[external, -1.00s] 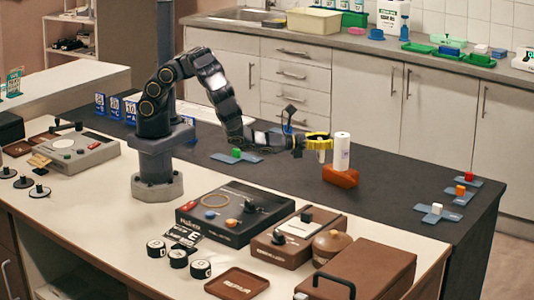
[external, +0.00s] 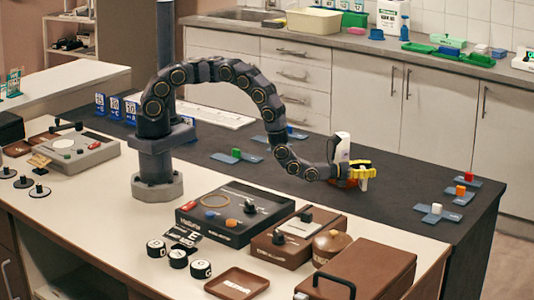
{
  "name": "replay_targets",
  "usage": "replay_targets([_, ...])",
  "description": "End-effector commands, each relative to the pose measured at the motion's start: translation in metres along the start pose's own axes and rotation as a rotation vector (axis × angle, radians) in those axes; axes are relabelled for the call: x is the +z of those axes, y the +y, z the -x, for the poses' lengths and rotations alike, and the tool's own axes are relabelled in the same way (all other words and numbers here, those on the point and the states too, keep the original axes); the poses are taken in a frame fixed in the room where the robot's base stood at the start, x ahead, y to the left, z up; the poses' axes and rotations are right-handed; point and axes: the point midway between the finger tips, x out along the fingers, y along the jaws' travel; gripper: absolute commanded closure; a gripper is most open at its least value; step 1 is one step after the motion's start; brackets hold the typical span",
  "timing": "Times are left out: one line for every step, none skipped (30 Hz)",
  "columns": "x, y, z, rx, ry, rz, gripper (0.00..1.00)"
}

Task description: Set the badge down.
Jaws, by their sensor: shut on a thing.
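A brown case (external: 370,267) stands at the front right. The dark mat (external: 400,215) is clear between.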

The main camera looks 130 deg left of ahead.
Motion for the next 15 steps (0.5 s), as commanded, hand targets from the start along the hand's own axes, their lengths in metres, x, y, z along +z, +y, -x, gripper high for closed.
replay_targets([-0.006, -0.001, -0.002, 0.000, 0.005, 0.005, 0.90])
replay_targets([-0.007, -0.002, -0.004, -0.001, 0.004, 0.004, 0.90])
replay_targets([-0.008, -0.003, -0.005, -0.002, 0.003, 0.005, 0.90])
replay_targets([-0.008, -0.003, -0.006, -0.003, 0.002, 0.004, 0.90])
replay_targets([-0.009, -0.003, -0.007, -0.003, 0.001, 0.004, 0.90])
replay_targets([-0.010, -0.003, -0.008, -0.003, 0.001, 0.003, 0.90])
replay_targets([-0.011, -0.003, -0.009, -0.001, 0.001, 0.003, 0.90])
replay_targets([-0.014, -0.002, -0.011, 0.000, 0.001, 0.003, 0.91])
replay_targets([-0.017, -0.002, -0.013, 0.001, 0.001, 0.002, 0.91])
replay_targets([-0.021, -0.002, -0.014, 0.002, 0.003, 0.001, 0.91])
replay_targets([-0.026, -0.003, -0.013, 0.001, 0.005, 0.003, 0.91])
replay_targets([-0.031, -0.003, -0.013, -0.001, 0.003, 0.004, 0.91])
replay_targets([-0.034, -0.003, -0.013, -0.001, 0.002, 0.004, 0.91])
replay_targets([-0.037, -0.004, -0.013, -0.001, 0.002, 0.003, 0.91])
replay_targets([-0.041, -0.003, -0.013, -0.001, 0.003, 0.003, 0.91])
